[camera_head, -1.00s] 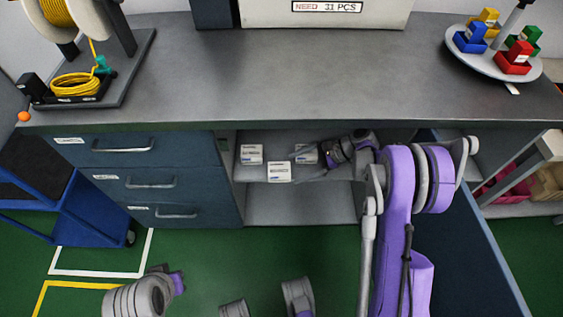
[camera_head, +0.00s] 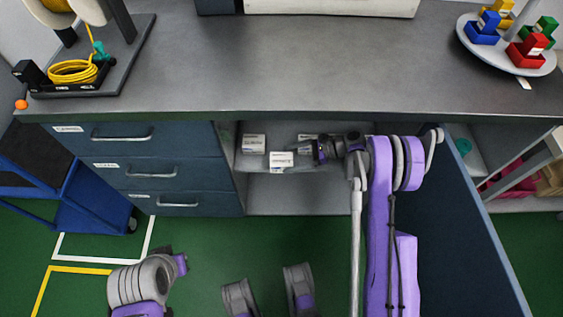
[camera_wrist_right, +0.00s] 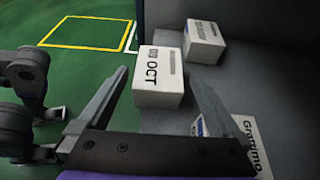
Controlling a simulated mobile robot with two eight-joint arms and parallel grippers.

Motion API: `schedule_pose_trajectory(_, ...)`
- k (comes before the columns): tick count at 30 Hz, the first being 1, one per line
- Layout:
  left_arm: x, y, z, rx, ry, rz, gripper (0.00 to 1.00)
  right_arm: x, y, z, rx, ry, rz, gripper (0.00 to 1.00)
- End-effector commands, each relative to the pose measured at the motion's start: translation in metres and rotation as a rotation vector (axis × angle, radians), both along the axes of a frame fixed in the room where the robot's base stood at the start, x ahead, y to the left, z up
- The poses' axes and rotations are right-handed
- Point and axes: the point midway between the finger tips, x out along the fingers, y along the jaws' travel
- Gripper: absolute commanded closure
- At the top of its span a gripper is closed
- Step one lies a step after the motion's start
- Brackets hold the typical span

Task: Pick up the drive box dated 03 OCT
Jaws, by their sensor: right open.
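The white drive box marked 03 OCT (camera_wrist_right: 158,80) sits on the cabinet shelf, its label readable in the right wrist view. In the head view it appears to be the front box (camera_head: 281,161) of three. My right gripper (camera_wrist_right: 158,75) is open and empty, its fingers spread toward this box, which shows between the tips. The gripper also shows in the head view (camera_head: 302,151), reaching in from the right. A second white box (camera_wrist_right: 204,42) stands beyond. A third box (camera_wrist_right: 250,140), partly hidden, lies by the right finger.
The shelf (camera_head: 240,168) lies under the grey worktop (camera_head: 300,75). Drawers (camera_head: 135,170) flank it on the left and an open blue door (camera_head: 455,230) on the right. A blue cart (camera_head: 85,210) stands at far left.

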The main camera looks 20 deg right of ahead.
Motion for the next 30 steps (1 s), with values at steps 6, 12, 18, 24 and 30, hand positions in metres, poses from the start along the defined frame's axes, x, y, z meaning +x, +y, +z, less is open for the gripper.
schedule_pose_trajectory(6, 0.001, 0.000, -0.006, 0.000, 0.002, 0.000, 1.00, 0.006, 0.031, -0.013, 0.000, 0.000, 0.002, 0.00)
schedule_pose_trajectory(12, 0.001, 0.000, -0.006, 0.000, 0.002, 0.000, 1.00, 0.007, 0.034, -0.014, 0.000, 0.000, 0.000, 0.00)
schedule_pose_trajectory(18, 0.001, 0.000, -0.006, 0.000, 0.002, 0.000, 1.00, 0.007, 0.033, -0.014, 0.000, 0.000, 0.000, 0.25)
schedule_pose_trajectory(24, 0.001, 0.000, -0.006, 0.000, 0.002, 0.000, 1.00, 0.007, 0.033, -0.014, 0.000, 0.000, 0.000, 0.61)
schedule_pose_trajectory(30, 0.001, 0.000, -0.006, 0.000, 0.002, 0.000, 1.00, 0.007, 0.033, -0.014, 0.000, 0.000, 0.000, 0.89)
